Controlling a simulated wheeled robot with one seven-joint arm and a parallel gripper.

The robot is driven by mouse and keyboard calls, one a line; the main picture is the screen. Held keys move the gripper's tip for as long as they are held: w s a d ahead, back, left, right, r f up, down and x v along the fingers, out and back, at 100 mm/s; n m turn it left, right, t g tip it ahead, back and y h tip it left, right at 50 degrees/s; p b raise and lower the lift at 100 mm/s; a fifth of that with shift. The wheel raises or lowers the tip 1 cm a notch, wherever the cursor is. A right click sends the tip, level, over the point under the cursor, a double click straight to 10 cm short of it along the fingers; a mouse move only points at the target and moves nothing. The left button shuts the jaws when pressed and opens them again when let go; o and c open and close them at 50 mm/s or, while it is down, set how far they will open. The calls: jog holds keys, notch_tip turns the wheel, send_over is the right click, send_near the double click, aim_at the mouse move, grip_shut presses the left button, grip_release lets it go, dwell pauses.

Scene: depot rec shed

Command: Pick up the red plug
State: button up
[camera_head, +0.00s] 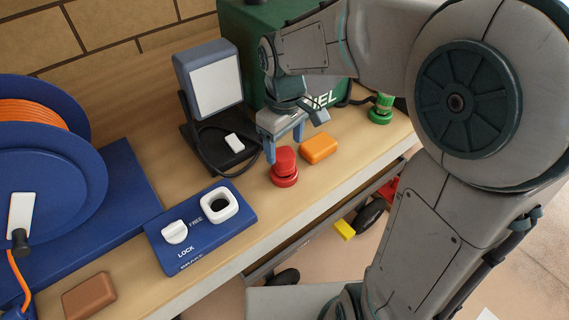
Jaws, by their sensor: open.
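The red plug (285,168) stands upright on the wooden bench near its front edge. It has a wide round base and a narrower top. My gripper (284,158) is open and points down from above, with its fingertips close to the top of the plug. One finger shows to the left of the plug and another behind it. I cannot tell whether either finger touches it.
An orange block (319,148) lies just right of the plug. A green plug (380,109) stands farther right. A blue panel (190,250) with a white knob and socket lies left. A lamp (212,80), a green box (240,40), a blue cable reel (50,170) and a brown block (90,296) also occupy the bench.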

aim_at(284, 154)
jog(key=shift+w+f+p, duration=0.2)
jog(key=shift+f+p, duration=0.25)
jog(key=shift+f, duration=3.15)
jog(key=shift+c, duration=0.3)
jog(key=c, duration=1)
